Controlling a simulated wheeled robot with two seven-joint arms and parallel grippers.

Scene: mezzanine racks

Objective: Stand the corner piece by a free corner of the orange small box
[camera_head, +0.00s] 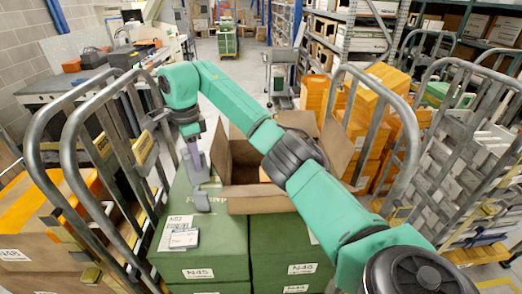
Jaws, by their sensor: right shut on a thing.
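My right arm reaches from the lower right across to the upper left. Its gripper (190,136) points down, left of an open cardboard carton. It is shut on a grey piece (195,165), which looks like the corner piece, above the green boxes. A second small grey piece (202,201) shows just below it on the green box top; I cannot tell whether the two are joined. A sliver of orange (264,175) shows inside the carton, mostly hidden by my arm; I cannot tell whether it is the orange small box. My left gripper is not in view.
The open cardboard carton (258,204) stands on green boxes (201,262) between metal cart rails. A small labelled item (184,238) lies on the front left green box. Orange boxes (369,101) are stacked at right behind a rail. Orange-topped cartons (54,207) lie at left.

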